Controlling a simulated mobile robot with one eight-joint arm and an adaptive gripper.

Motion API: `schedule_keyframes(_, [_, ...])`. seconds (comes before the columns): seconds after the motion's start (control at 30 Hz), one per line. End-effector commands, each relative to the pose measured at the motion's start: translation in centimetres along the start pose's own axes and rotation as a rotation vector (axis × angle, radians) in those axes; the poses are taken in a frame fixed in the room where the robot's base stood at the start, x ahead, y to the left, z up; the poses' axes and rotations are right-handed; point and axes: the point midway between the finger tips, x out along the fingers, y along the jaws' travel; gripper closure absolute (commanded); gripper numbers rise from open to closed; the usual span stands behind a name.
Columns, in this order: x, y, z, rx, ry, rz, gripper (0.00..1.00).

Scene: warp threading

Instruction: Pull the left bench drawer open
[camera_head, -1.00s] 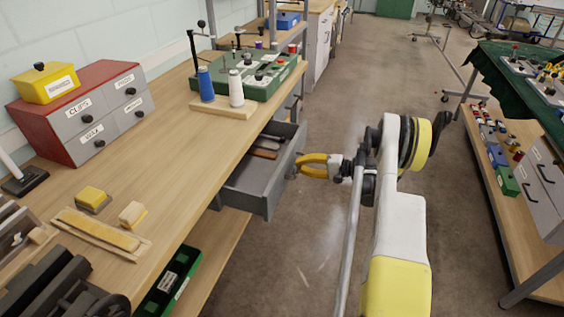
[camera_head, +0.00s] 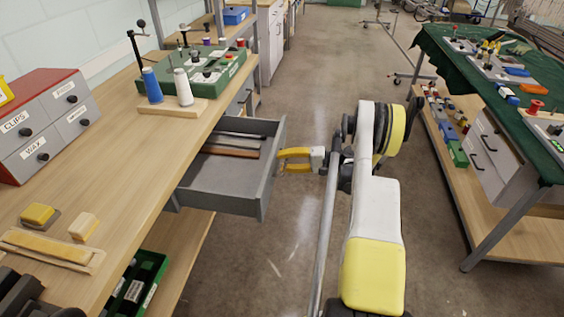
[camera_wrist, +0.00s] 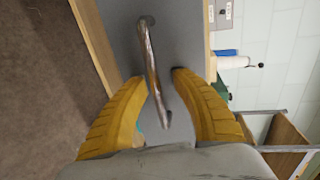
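The left bench drawer (camera_head: 222,190) is grey and stands well out from the wooden bench (camera_head: 125,150), with its inside showing. Long brown pieces (camera_head: 232,146) lie in its far part. My gripper (camera_head: 281,160) is at the outer side of the drawer front in the head view. In the wrist view, the metal bar handle (camera_wrist: 152,65) runs between the two yellow fingers of my gripper (camera_wrist: 160,76). The fingers are apart, the handle close to the left fingertip and a gap at the right one. The handle is hidden in the head view.
A green box with knobs (camera_head: 205,75) and blue and white spools (camera_head: 183,88) stand on the bench. A grey drawer cabinet (camera_head: 45,130) stands at left. A green-covered table (camera_head: 470,85) is at right. The floor (camera_head: 290,90) between is clear.

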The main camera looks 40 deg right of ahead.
Motion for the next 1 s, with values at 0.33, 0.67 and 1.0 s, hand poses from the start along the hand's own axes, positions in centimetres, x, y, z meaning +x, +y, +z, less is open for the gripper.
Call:
schedule_keyframes(0.33, [-3.1,0.0,-0.1,0.001,0.004,0.001,0.68])
schedule_keyframes(0.67, [-10.1,0.0,-0.1,0.000,0.003,0.000,0.68])
schedule_keyframes(1.0, [-12.0,0.0,0.0,0.000,0.000,0.000,0.68])
